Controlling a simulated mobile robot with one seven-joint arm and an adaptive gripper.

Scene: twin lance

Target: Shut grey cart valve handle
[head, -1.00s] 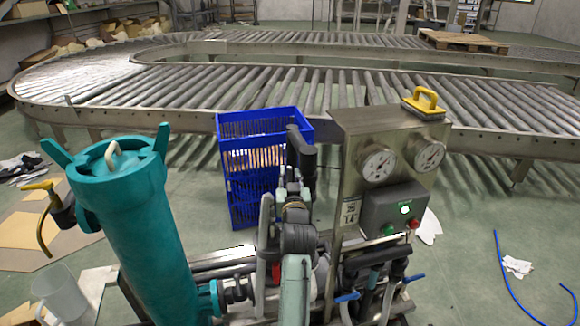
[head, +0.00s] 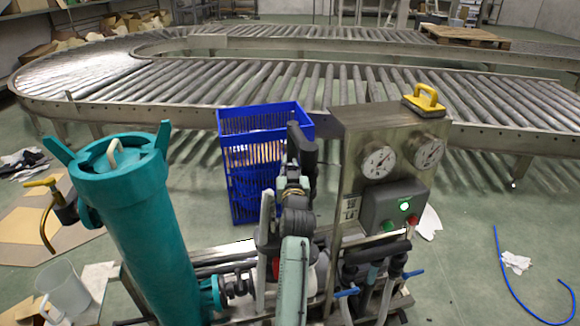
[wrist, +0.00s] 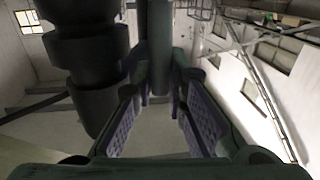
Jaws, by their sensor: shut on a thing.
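In the wrist view my gripper (wrist: 160,100) has its two purple-padded fingers on either side of a dark grey-green bar (wrist: 158,45), and it is shut on this bar. The bar looks like the valve handle, but its far end and the valve body cannot be made out. In the head view my own arm stands in front of the cart's middle and hides my fingertips and the held part. The cart carries a teal filter housing (head: 140,225) on the left and a steel gauge panel (head: 352,165) on the right.
Blue levers (head: 347,293) show on the cart's pipes below the panel. A yellow-handled brush (head: 424,99) lies on the panel. A blue crate (head: 240,185) stands behind my arm, before the roller conveyor (head: 400,97). A clear jug (head: 64,290) is at lower left. Floor at right is mostly free.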

